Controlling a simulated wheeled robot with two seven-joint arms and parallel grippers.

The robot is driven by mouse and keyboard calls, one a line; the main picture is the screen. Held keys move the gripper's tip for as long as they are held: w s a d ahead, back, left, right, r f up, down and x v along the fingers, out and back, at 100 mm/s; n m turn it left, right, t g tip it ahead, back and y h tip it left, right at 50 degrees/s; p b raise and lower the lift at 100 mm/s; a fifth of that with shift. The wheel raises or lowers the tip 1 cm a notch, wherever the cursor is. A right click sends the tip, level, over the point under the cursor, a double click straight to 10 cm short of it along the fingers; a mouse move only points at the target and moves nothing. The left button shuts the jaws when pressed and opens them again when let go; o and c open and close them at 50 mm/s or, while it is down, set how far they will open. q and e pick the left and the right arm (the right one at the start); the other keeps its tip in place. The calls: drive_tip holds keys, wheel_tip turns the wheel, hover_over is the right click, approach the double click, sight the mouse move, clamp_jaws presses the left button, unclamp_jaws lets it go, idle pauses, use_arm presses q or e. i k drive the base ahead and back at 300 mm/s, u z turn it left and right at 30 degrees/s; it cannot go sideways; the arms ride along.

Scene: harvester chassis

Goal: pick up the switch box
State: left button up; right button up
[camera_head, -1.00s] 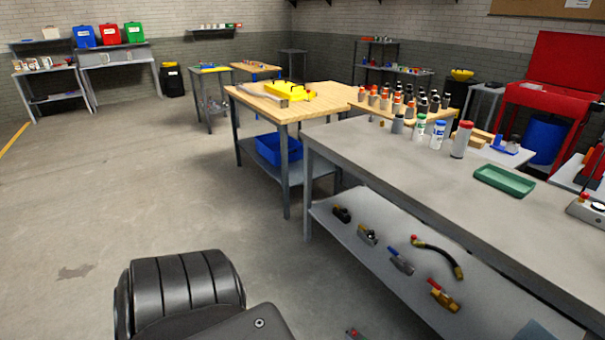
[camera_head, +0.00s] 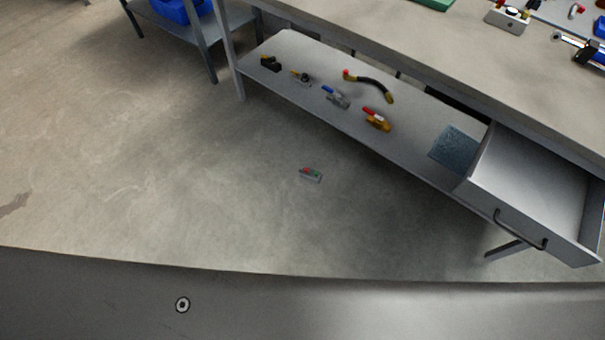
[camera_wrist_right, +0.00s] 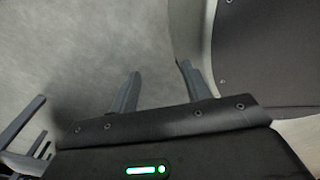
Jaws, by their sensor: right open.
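The box does not show in that view. Neither gripper shows in the head view.
The workbench's lower shelf (camera_head: 290,100) holds several valves and a hose (camera_head: 372,83). An open drawer (camera_head: 525,200) juts out at the right. The floor around the box is clear. Grey bars at the wrist view's left edge are unclear.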

sight(309, 176)
drive_tip(key=u, duration=0.8)
drive_tip(key=i, duration=0.65)
drive_tip(key=z, duration=1.85)
